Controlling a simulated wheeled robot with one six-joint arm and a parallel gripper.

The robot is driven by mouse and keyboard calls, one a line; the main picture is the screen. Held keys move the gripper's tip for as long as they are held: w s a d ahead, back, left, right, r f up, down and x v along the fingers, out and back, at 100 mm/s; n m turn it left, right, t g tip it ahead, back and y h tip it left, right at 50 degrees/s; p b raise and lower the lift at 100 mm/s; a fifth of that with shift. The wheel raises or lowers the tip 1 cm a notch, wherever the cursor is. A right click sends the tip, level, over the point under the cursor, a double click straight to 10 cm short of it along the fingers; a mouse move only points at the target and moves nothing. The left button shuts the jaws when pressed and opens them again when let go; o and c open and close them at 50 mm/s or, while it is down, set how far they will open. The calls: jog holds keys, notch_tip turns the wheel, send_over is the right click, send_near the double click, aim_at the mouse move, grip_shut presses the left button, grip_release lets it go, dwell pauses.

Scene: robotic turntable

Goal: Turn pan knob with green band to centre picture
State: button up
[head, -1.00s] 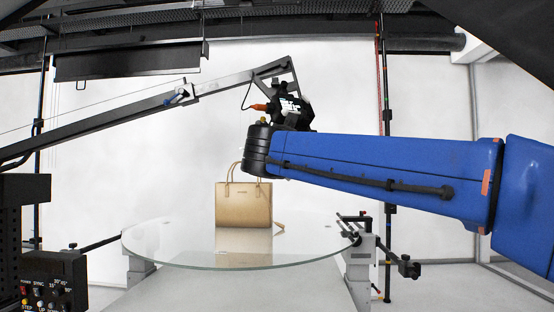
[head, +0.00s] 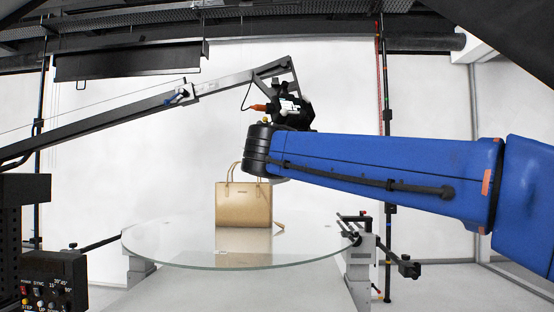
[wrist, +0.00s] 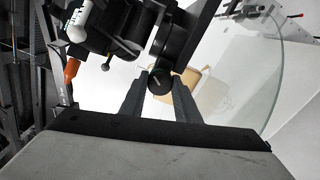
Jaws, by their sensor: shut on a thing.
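In the wrist view my gripper (wrist: 160,78) has its two dark fingers on either side of a round black knob (wrist: 160,84) with a pale mark on its face, and is shut on it. No green band can be made out on it. The knob belongs to a black camera head, seen in the wrist view (wrist: 120,30) and in the head view (head: 290,104) at the end of a grey jib arm (head: 225,82). In the head view my arm's wrist hides the gripper's fingers and the knob. The tan handbag (head: 243,205) stands upright on the glass turntable (head: 180,250).
An orange-tipped part (head: 258,107) sticks out left of the camera head; the wrist view also shows an orange part (wrist: 71,68). A control box (head: 52,280) stands at the lower left. A dark clamp stand (head: 360,235) is at the turntable's right edge.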

jog(key=shift+f+m, duration=0.1)
jog(key=shift+m, duration=1)
jog(key=o, duration=1)
jog(key=shift+o, duration=0.2)
jog(key=shift+s, duration=0.1)
jog(key=s, duration=1.7)
jog(key=shift+s+a, duration=0.15)
jog(key=shift+a, duration=0.15)
